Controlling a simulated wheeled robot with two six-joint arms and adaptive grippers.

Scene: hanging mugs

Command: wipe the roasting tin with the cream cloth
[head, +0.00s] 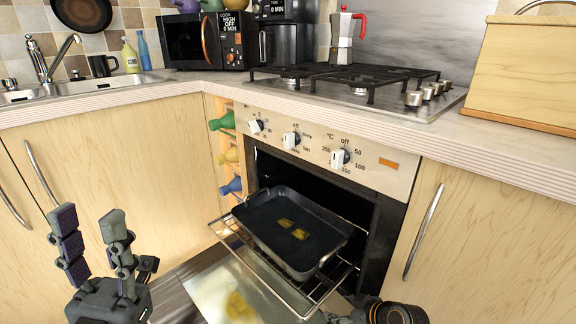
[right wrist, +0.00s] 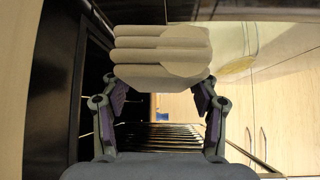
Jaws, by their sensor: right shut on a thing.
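The dark roasting tin (head: 268,216) sits on the pulled-out oven rack, with yellowish stains (head: 292,229) on its floor. In the right wrist view my right gripper (right wrist: 161,84) is shut on the cream cloth (right wrist: 150,48), a folded, layered pad held between its fingertips. In the head view only part of my right arm shows at the bottom edge, below and right of the tin; the cloth is out of sight there. My left gripper (head: 90,215) is open and empty at the lower left, pointing up, well apart from the tin.
The oven rack (head: 225,232) juts out over the lowered oven door (head: 215,285), which has a yellow smear. Bottles (head: 228,155) lie in a side rack left of the oven. The counter and hob (head: 360,85) overhang above. Floor room is left of the door.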

